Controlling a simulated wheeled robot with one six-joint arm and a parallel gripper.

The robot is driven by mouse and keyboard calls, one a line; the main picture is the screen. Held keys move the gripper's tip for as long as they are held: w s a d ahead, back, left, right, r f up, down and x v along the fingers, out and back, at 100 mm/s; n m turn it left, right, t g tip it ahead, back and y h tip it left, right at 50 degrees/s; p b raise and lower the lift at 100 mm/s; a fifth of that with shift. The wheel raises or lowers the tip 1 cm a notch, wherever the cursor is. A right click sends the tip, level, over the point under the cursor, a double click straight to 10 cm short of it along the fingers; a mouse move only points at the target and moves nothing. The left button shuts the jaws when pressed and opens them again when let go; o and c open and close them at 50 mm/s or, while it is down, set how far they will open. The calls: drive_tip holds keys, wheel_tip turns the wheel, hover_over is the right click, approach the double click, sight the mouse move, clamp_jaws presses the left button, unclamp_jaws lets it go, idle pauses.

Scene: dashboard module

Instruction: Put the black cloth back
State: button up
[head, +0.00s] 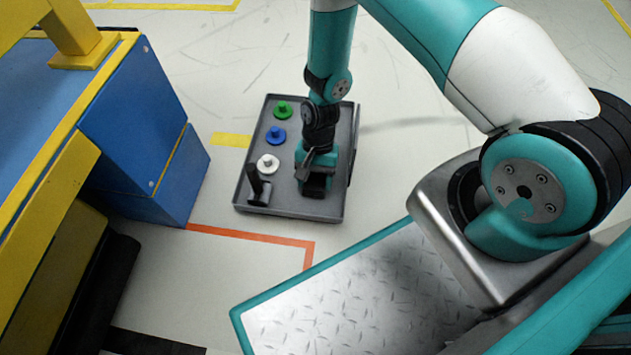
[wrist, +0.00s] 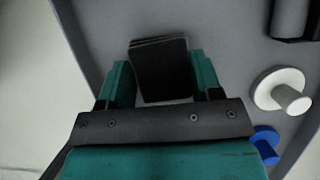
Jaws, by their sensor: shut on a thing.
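The black cloth (wrist: 163,68) shows in the wrist view as a small folded dark stack with layered edges. It sits between the two teal fingers of my gripper (wrist: 162,78), which is shut on it. In the head view my gripper (head: 316,176) points down over the right part of the grey tray (head: 240,198), near its front. A dark patch shows at its tip there. I cannot tell whether the cloth touches the tray floor or hangs just above it.
A green knob (head: 283,109), a blue knob (head: 275,135) and a white knob (head: 267,163) stand along the tray's left side. A dark upright-handled tool (head: 256,187) is at its front left corner. A blue cabinet (head: 140,125) stands left; open floor lies between.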

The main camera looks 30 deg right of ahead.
drive_tip(key=shift+r, duration=0.1)
drive_tip(key=o, duration=0.8)
drive_tip(key=p+v, duration=0.9)
drive_tip(key=v, duration=0.3)
drive_tip(key=a+r+n+t, duration=0.1)
drive_tip(key=a+r+n, duration=0.2)
drive_tip(key=r, duration=0.8)
drive_tip(key=a+r+n+t, duration=0.1)
drive_tip(key=a+r+n, duration=0.15)
drive_tip(key=r, duration=0.85)
drive_tip(key=s+r+n, duration=0.3)
drive_tip(key=s+r, duration=0.2)
drive_tip(key=s+a+r+n+t+y, duration=0.1)
drive_tip(key=s+r+n, duration=0.1)
drive_tip(key=s+r, duration=0.4)
drive_tip(key=s+r+n, duration=0.3)
drive_tip(key=s+r, duration=0.2)
drive_tip(key=r, duration=0.1)
drive_tip(key=shift+s+a+r+n+t, duration=0.1)
drive_tip(key=shift+s+a+n+t, duration=0.1)
drive_tip(key=shift+a+n+t, duration=0.2)
